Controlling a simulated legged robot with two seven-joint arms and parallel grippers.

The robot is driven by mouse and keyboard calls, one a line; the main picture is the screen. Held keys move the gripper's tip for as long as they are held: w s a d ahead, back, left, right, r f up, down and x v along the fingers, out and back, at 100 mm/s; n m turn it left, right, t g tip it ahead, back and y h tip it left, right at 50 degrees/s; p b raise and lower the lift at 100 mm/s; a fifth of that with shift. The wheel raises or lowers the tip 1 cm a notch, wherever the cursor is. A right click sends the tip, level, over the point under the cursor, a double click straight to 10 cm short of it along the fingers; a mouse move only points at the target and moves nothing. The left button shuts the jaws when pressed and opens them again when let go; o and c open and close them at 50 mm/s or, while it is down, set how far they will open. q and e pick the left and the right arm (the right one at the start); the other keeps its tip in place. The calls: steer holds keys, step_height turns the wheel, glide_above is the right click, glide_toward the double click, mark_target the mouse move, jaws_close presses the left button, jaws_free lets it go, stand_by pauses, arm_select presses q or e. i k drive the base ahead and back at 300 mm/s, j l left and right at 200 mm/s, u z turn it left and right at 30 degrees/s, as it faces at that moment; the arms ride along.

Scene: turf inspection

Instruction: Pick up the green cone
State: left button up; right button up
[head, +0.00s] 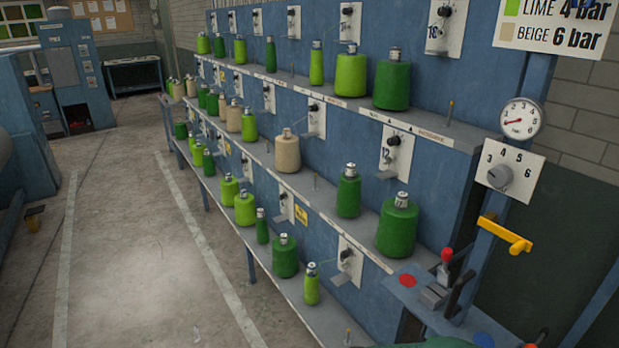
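Several yarn cones stand upright on a long blue rack (430,75) with stepped shelves. Dark green cones include a large one (392,84) on the top shelf, a large one (397,230) and a slimmer one (348,194) on the middle shelf, and one (285,259) on the bottom shelf. Lime cones include one (351,73) on the top shelf and one (244,209) on the bottom shelf. A beige cone (288,153) stands on the middle shelf. Which green cone is meant cannot be told. Neither gripper is in view.
A control post at the right has a gauge (522,118), a dial (500,177), a yellow handle (505,235) and a red-knobbed lever (447,256). A sign above reads lime 4 bar, beige 6 bar. The concrete floor (150,260) left of the rack is clear.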

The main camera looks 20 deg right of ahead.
mark_target(348, 202)
steer(key=i+j, duration=0.1)
steer(key=i, duration=0.55)
steer(key=i+z, duration=0.1)
steer(key=i, duration=0.55)
